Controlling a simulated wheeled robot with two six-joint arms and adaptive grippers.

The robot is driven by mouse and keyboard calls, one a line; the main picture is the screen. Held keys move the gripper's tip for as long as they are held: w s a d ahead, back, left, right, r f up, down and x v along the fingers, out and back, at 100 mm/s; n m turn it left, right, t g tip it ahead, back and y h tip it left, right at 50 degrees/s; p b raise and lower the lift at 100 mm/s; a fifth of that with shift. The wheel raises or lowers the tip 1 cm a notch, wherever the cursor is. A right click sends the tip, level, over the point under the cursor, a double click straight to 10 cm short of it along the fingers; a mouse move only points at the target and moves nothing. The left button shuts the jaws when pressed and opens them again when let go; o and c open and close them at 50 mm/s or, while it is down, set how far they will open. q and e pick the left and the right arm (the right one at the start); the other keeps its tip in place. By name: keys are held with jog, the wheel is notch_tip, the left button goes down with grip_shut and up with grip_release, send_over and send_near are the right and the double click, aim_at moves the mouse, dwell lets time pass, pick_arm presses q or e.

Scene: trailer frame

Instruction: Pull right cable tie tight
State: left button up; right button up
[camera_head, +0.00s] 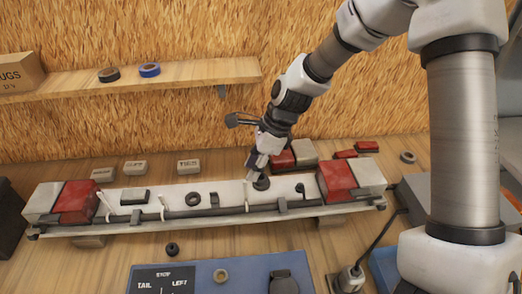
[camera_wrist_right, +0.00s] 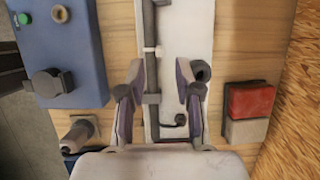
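The trailer frame (camera_head: 228,194) is a long pale beam with a black cable (camera_head: 225,211) along its front side. A thin white cable tie (camera_head: 247,197) stands up at the cable right of the middle. In the right wrist view a white tie band (camera_wrist_right: 150,49) crosses the cable. My right gripper (camera_head: 257,166) is above the beam, close to that tie; in the right wrist view its fingers (camera_wrist_right: 160,78) are apart with nothing clearly between them. Two more white ties (camera_head: 163,206) (camera_head: 105,204) stand further left. My left gripper is not in view.
Red-and-white lamps (camera_head: 343,180) (camera_head: 72,201) sit at the beam's ends. A black grommet (camera_head: 261,183) lies close under my right gripper. A blue control panel (camera_head: 235,277) and a plug with a cord (camera_head: 350,277) are in front. Loose lamp blocks (camera_head: 304,150) stand behind.

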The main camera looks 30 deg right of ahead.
jog(key=v, duration=0.8)
jog(key=shift+s, duration=0.1)
